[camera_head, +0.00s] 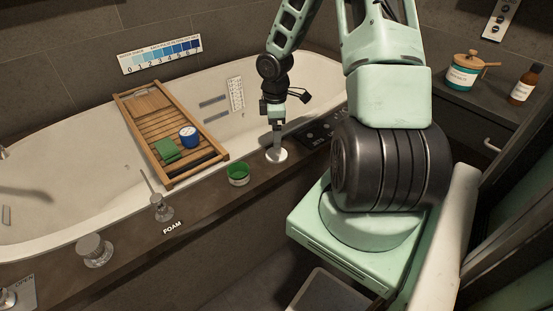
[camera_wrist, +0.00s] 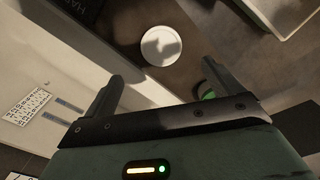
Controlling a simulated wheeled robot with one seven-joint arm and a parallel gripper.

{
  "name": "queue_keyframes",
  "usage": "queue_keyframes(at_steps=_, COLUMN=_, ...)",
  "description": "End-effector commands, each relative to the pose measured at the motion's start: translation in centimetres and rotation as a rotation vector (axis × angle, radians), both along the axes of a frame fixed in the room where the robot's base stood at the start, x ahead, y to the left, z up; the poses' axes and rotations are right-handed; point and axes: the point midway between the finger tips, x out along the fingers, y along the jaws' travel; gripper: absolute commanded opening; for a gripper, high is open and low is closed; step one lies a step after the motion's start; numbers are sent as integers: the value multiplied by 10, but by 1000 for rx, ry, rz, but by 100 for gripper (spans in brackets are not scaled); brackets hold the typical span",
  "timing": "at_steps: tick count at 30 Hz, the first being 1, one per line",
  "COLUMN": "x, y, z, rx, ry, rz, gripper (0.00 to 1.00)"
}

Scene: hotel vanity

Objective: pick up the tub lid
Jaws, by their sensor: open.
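The tub lid, a white round disc (camera_head: 276,155), lies flat on the dark bath ledge directly below my gripper (camera_head: 277,138). In the wrist view the lid (camera_wrist: 162,45) shows whole, beyond the fingertips and roughly centred between them, with a shadow across it. My gripper (camera_wrist: 163,78) is open and empty, its two fingers spread wide and pointing down. A small gap between fingertips and lid seems to show, but its height is hard to tell. An open tub with green contents (camera_head: 238,174) stands on the ledge left of the lid.
A dark panel (camera_head: 317,134) lies right of the lid. The ledge around the lid is clear.

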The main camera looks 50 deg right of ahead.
Motion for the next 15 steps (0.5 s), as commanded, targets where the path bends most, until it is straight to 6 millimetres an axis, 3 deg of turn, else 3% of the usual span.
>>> queue_keyframes(at_steps=1, x=0, y=0, z=-12, rx=1, ry=2, rz=1, gripper=92)
queue_keyframes(at_steps=10, x=-1, y=0, z=-35, rx=0, ry=1, rz=0, gripper=92)
queue_keyframes(at_steps=15, x=-4, y=1, z=-62, rx=1, ry=2, rz=1, gripper=92)
